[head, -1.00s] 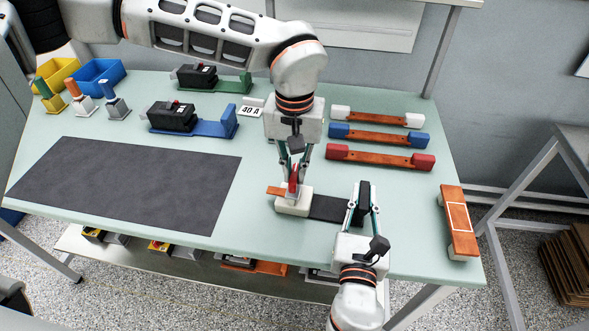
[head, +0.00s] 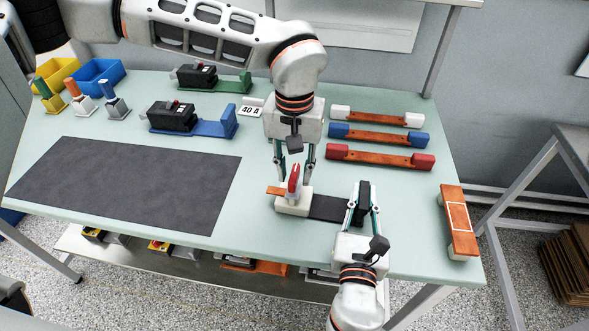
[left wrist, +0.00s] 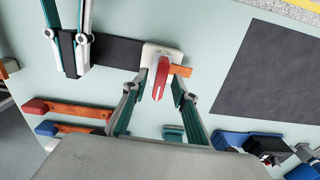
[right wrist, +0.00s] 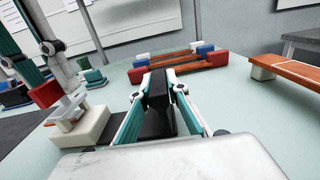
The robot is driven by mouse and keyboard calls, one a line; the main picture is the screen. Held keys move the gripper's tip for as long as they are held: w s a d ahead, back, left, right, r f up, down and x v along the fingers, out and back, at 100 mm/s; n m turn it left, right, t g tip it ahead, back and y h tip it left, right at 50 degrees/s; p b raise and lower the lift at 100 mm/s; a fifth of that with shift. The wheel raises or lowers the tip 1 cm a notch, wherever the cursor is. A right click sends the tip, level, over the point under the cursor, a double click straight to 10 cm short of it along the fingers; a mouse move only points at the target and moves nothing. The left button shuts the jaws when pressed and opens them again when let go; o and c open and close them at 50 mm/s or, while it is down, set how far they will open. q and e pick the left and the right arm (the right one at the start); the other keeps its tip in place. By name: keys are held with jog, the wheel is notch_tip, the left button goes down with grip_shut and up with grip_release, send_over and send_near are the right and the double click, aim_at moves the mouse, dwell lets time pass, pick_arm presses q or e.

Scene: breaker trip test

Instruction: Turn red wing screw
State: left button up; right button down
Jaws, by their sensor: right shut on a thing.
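The red wing screw (head: 293,182) stands on a cream block (head: 293,207) at the left end of a dark strip (head: 330,207). A copper tab (head: 274,190) sticks out on the block's left. My left gripper (head: 295,172) is open above the block, its fingers apart on either side of the screw. The left wrist view shows the screw (left wrist: 161,76) between the spread fingertips, with gaps. My right gripper (head: 364,192) is shut on an upright black block (head: 362,203) at the strip's right end. The right wrist view shows this black block (right wrist: 158,88) between the fingers.
Copper bars with white (head: 375,117), blue (head: 378,136) and red (head: 380,157) ends lie behind on the right. Another copper bar (head: 459,222) is at the right edge. A dark mat (head: 125,185) covers the left. Breakers on green (head: 232,85) and blue (head: 218,125) holders stand behind.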

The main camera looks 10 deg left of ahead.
aim_at(294, 173)
pick_arm(q)
notch_tip(294, 173, up, 12)
dwell(0.5)
pick_arm(e)
jog(key=c, duration=1.9)
grip_release()
jog(key=shift+s, duration=0.1)
